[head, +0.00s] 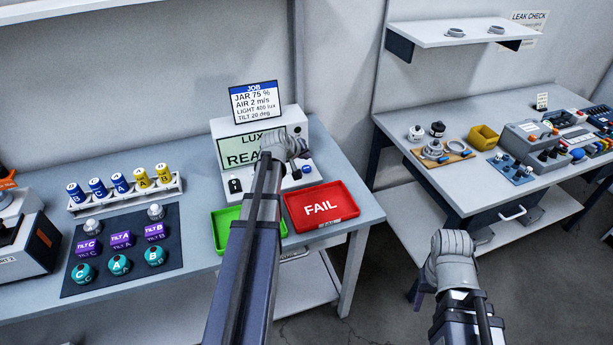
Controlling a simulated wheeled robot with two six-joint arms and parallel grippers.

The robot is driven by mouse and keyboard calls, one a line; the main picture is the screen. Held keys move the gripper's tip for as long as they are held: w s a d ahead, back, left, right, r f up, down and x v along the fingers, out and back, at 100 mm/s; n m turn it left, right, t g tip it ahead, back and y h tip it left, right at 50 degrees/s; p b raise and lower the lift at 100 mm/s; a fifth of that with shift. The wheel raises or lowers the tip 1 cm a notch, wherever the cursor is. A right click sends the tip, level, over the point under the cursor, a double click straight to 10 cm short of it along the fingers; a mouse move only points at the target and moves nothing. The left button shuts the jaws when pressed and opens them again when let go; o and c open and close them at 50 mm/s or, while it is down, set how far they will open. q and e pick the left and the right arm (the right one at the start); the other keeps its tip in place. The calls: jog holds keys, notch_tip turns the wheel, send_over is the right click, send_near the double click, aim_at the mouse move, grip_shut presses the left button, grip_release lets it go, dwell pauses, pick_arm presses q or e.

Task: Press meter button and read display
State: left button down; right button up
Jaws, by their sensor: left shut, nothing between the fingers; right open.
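The white meter box (218,128) labelled LUX stands at the back of the left table. Its pale green display (233,152) shows the letters "REA"; the rest is hidden behind my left gripper. My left gripper (288,147) is shut and empty in front of the right part of the meter's face. I cannot tell whether it touches the meter. Small parts (235,185) sit on the meter's lower ledge, and my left arm hides the ledge's middle. My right gripper (452,245) is open and empty over the floor, between the tables.
A JOB card (254,102) stands above the meter. A green tray (221,220) and a red FAIL tray (340,188) lie before it. A dark mat (72,285) with several sensors and a rack (172,186) of jars are left. Another table (400,125) with tools stands right.

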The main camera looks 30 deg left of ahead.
aim_at(309, 165)
pick_arm(q)
jog(key=shift+f+b, duration=0.65)
jog(key=shift+f, duration=0.45)
pick_arm(e)
jog(key=shift+f, duration=1.15)
pick_arm(q)
jog(key=shift+f+b, duration=0.4)
jog(key=shift+f, duration=0.05)
pick_arm(e)
jog(key=shift+f, duration=0.4)
pick_arm(q)
jog(key=shift+f+b, duration=0.4)
jog(key=shift+b, duration=0.05)
pick_arm(e)
jog(key=shift+f, duration=0.4)
pick_arm(q)
jog(key=shift+r, duration=0.1)
pick_arm(e)
jog(key=shift+r, duration=0.1)
pick_arm(q)
jog(key=shift+r+p, duration=0.75)
jog(key=shift+p, duration=0.15)
pick_arm(e)
jog(key=shift+r, duration=0.75)
pick_arm(q)
jog(key=shift+r, duration=0.15)
pick_arm(e)
jog(key=shift+r, duration=0.1)
